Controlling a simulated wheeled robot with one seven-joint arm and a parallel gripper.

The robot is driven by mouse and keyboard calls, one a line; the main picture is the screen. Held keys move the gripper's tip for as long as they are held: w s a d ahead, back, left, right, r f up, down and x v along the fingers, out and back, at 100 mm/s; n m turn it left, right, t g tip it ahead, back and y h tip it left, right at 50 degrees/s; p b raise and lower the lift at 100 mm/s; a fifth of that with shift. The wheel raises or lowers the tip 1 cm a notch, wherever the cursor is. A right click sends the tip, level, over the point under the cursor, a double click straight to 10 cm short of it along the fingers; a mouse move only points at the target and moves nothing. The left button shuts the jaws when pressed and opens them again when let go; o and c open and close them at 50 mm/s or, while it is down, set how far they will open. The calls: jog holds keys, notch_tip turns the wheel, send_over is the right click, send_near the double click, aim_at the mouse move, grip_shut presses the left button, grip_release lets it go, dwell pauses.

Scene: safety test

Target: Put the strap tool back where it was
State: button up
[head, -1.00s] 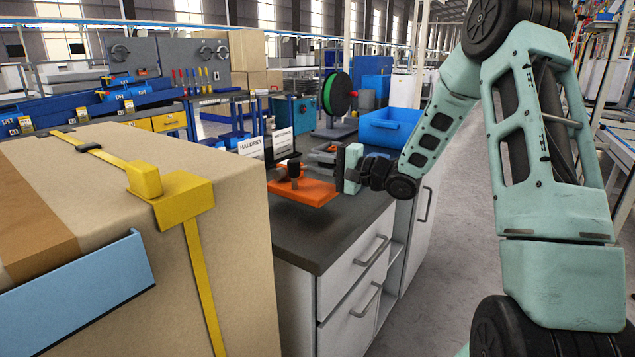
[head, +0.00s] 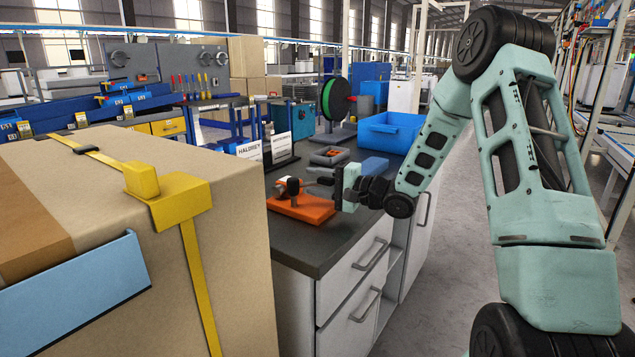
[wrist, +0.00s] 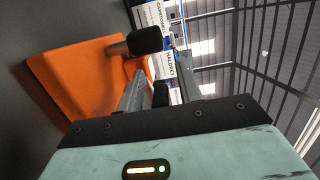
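The strap tool appears to be the orange-based tool (head: 303,208) with a black knob and a greyish part on top, on the dark counter (head: 345,232) near its front left corner. The wrist view shows its orange base (wrist: 85,85) at left and a black-ended handle (wrist: 147,40) ahead of the fingers. My gripper (head: 318,182) is level with the tool's top, just right of the knob. Its two fingers (wrist: 160,80) stand apart. A dark piece shows between them in the wrist view; I cannot tell whether it belongs to the tool. Contact is unclear.
A large strapped carton (head: 225,240) with yellow straps stands at front left. Counter right of the tool is partly clear.

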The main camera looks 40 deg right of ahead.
jog(key=shift+s+d+r, duration=0.15)
jog(key=p+v, duration=0.1)
jog(key=v, duration=1)
jog(key=shift+s, duration=0.35)
